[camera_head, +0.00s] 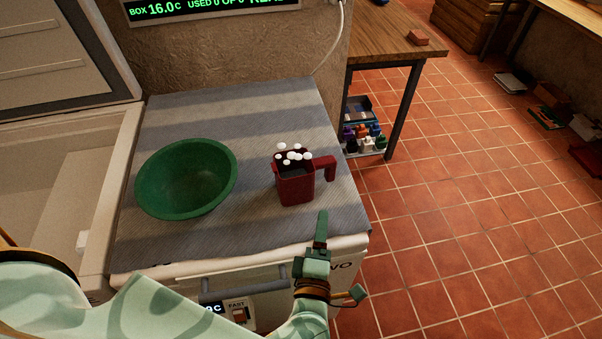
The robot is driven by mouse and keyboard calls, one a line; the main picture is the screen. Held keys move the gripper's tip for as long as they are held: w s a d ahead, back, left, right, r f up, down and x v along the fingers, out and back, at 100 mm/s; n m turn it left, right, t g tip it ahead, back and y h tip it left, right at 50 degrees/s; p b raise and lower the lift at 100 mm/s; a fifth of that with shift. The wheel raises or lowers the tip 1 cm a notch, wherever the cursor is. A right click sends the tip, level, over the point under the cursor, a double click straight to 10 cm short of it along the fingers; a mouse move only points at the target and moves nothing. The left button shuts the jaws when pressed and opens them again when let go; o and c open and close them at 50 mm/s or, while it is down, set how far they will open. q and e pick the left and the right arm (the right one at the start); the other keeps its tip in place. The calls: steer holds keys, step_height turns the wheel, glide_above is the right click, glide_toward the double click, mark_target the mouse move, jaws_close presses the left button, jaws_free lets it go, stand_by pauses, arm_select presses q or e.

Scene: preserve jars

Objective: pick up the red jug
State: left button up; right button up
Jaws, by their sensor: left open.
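The red jug (295,188) stands upright on the grey ribbed top of a white chest unit, right of the green bowl. Its handle points right. Several small white balls show at its mouth, over dark contents. My left gripper (321,236) is open at the front right edge of the unit, nearer to me than the jug and apart from it. One finger shows clearly, pointing up the picture; the other is hard to make out. My right gripper is not in view.
A green bowl (187,178) stands left of the jug, apart from it. An open lid (65,50) rises at the left beside a white cavity. A wooden table (398,38) stands behind at right, with bottles (362,138) below. Tiled floor lies right.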

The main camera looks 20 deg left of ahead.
arm_select(q)
steer(key=b, duration=0.2)
glide_toward(328, 173)
steer(key=x, duration=0.5)
steer(key=shift+f, duration=0.3)
steer(key=b+x, duration=0.2)
steer(key=x, duration=0.3)
steer(key=shift+f, duration=0.1)
steer(key=shift+w+a, duration=0.1)
steer(key=shift+w, duration=0.25)
steer(key=shift+s, duration=0.1)
steer(key=shift+c, duration=0.6)
steer(key=c, duration=0.6)
steer(key=shift+o, duration=0.2)
steer(key=shift+r, duration=0.3)
